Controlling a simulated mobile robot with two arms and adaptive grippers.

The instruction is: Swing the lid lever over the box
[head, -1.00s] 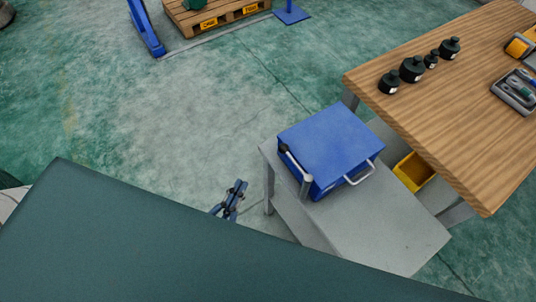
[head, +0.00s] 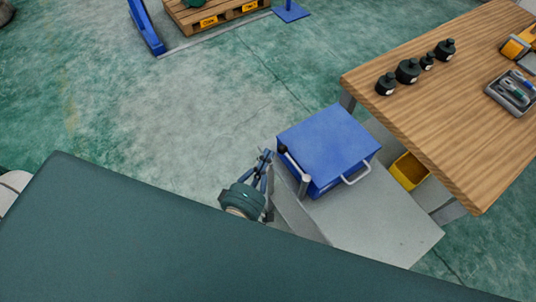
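The blue box (head: 328,143) sits on a grey stand with its lid shut and a light handle on its front right side. The lid lever (head: 294,166) is a light bar along the box's left edge, with a black knob (head: 283,149) at its far end and a grey post at its near end. My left gripper (head: 267,157) is just left of the knob, with a small apparent gap to it. Its fingertips look close together, and whether it is open is too small to tell. My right gripper is not in view.
The grey stand (head: 385,220) has bare room in front of the box. A wooden workbench (head: 440,130) at the right carries several dark weights and a tool tray (head: 511,93). A yellow bin (head: 409,171) is beneath it. A pallet (head: 215,13) stands far off.

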